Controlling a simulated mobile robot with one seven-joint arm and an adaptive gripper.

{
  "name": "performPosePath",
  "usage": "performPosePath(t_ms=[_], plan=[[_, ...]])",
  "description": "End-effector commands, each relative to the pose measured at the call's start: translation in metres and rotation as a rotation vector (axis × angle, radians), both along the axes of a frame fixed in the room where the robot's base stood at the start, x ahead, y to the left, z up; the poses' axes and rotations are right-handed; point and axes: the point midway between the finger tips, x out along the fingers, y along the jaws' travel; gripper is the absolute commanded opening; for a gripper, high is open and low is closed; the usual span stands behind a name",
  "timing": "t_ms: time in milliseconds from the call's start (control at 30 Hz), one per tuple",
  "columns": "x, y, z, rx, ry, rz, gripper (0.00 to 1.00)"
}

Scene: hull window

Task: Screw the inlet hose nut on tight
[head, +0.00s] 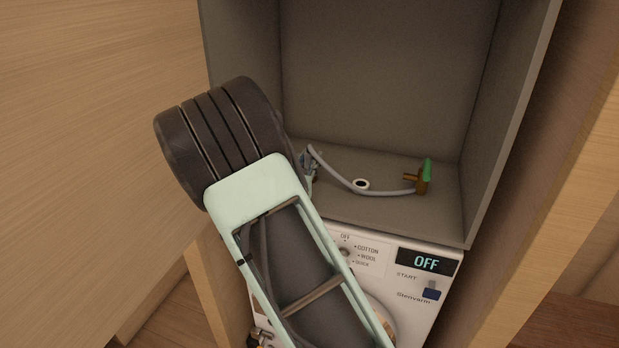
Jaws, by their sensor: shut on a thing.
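A grey inlet hose (345,180) curves across the floor of the grey recess. Its right end reaches a brass tap with a green handle (427,170). Its left end rises to my gripper (308,163), which is mostly hidden behind my dark arm joint and pale green arm link. My gripper is shut at this hose end; the nut itself is too small and covered to make out. A white ring with a dark centre (361,184) lies beside the hose. I cannot tell whether the nut touches any fitting.
The recess side walls and wood panels stand close on both sides. Small metallic parts (262,338) show at the lower left.

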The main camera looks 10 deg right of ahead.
Motion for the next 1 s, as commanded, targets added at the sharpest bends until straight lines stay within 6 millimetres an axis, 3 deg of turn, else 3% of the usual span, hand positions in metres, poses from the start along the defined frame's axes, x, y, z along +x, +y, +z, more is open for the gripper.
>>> performPosePath(t_ms=[200, 233, 400, 600, 733, 933, 1000], plan=[[0.0001, -0.0001, -0.0044, -0.001, 0.001, 0.000, 0.00], [0.0001, -0.0001, -0.0038, -0.001, 0.001, 0.000, 0.22], [0.0000, 0.0000, -0.0037, 0.000, 0.000, 0.000, 0.39], [-0.0001, 0.0001, -0.0040, 0.001, 0.001, 0.000, 0.40], [-0.0001, 0.0001, -0.0040, 0.001, 0.001, 0.000, 0.54], [-0.0001, 0.0001, -0.0039, 0.000, 0.000, 0.000, 0.55], [-0.0001, 0.0001, -0.0039, 0.000, 0.000, 0.000, 0.63]])
